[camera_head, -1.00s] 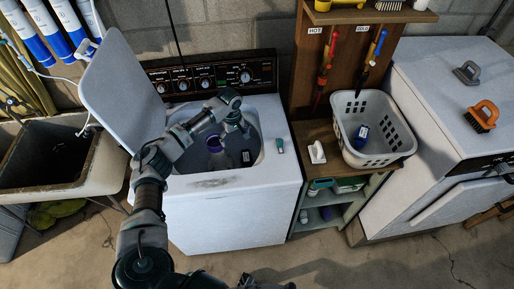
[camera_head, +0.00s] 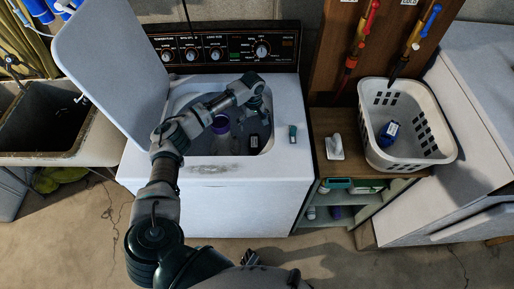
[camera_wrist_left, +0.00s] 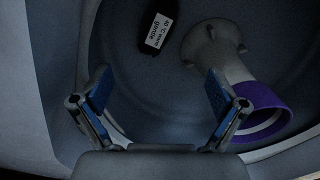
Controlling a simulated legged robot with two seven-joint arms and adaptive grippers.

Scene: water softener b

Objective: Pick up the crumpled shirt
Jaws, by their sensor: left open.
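In the left wrist view the bundle (camera_wrist_left: 158,33) lies ahead of the fingers, near the top edge. My left gripper (camera_head: 259,113) reaches down into the tub; in the wrist view its two blue-padded fingers (camera_wrist_left: 158,90) are apart with nothing between them. The agitator with a purple rim (camera_wrist_left: 262,108) stands beside the right finger. My right gripper is not recognisable.
The raised washer lid (camera_head: 112,72) stands left of my arm. A white basket (camera_head: 440,150) holding a blue labelled item (camera_head: 389,132) sits on a wooden shelf to the right. A sink (camera_head: 95,135) is at left.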

